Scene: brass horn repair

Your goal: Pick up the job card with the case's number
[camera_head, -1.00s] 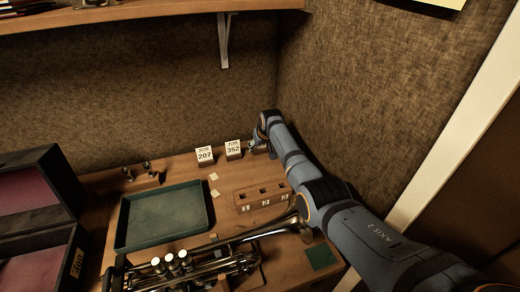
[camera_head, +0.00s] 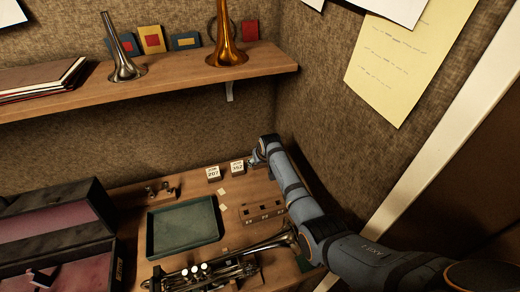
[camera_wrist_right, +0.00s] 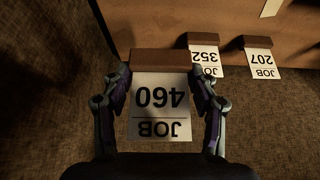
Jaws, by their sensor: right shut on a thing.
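My right gripper (camera_wrist_right: 160,88) is shut on a white job card (camera_wrist_right: 160,108) reading JOB 460, upside down in the right wrist view, with a brown wooden block (camera_wrist_right: 160,61) at its base. Job card 352 (camera_wrist_right: 205,60) and job card 207 (camera_wrist_right: 260,62) stand beside it, apart from the fingers. In the head view, card 207 (camera_head: 213,174) and card 352 (camera_head: 237,168) stand at the back of the bench, left of my right gripper. The open dark case (camera_head: 60,235) with red lining is at left; its small tag (camera_head: 119,270) is hard to read now. My left gripper is out of view.
A green tray (camera_head: 185,227), a wooden block with slots (camera_head: 262,211) and a silver trumpet (camera_head: 205,273) lie on the bench. A shelf (camera_head: 150,86) above holds a silver bell (camera_head: 125,68) and an orange-brass bell (camera_head: 227,50). A wall closes the right side.

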